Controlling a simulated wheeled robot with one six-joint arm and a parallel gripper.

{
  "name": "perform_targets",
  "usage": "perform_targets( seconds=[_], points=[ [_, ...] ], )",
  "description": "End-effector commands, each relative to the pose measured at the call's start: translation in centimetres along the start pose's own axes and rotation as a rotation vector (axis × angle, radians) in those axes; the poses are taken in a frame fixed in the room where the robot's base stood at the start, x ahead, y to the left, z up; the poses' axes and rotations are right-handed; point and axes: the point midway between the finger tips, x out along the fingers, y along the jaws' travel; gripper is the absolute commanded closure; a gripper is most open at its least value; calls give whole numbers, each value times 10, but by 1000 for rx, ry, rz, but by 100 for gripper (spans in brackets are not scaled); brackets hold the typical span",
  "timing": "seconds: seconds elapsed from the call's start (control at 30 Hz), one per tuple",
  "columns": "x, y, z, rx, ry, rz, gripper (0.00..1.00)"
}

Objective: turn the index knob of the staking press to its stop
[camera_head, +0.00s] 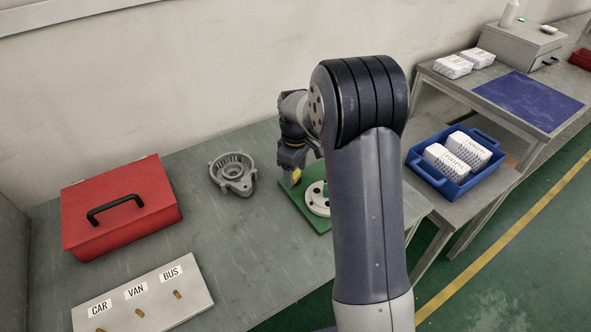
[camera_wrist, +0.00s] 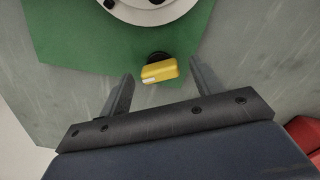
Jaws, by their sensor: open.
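The index knob (camera_wrist: 160,71) is a yellow block with a pale mark at one end, on a dark round base at the edge of the green press plate (camera_wrist: 85,50). In the head view the yellow knob (camera_head: 296,176) shows just below my gripper (camera_head: 290,165). In the wrist view my gripper (camera_wrist: 160,88) is open, with one finger on each side of the knob and gaps between. The pale round fixture (camera_wrist: 150,8) of the staking press sits on the plate beyond the knob. My arm hides part of the green plate in the head view.
A grey metal housing (camera_head: 233,172) lies left of the plate. A red toolbox (camera_head: 122,205) and a board labelled CAR, VAN, BUS (camera_head: 150,300) stand further left. A blue crate (camera_head: 412,160) with white boxes is at the right. The bench between housing and board is clear.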

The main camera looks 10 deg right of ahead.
Motion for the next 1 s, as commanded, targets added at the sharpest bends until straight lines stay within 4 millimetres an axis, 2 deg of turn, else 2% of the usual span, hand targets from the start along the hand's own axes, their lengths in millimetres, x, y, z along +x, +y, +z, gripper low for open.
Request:
perform_targets(
  seconds=[0.17, 0.4, 0.6, 0.77, 1.0],
  points=[
    [-18, 1, -1, 0, 3, 3, 38],
    [-67, 1, -1, 0, 4, 5, 38],
    [-97, 0, 0, 0, 2, 3, 38],
    [-107, 0, 0, 0, 1, 2, 38],
    [-108, 0, 0, 0, 1, 1, 38]
  ],
)
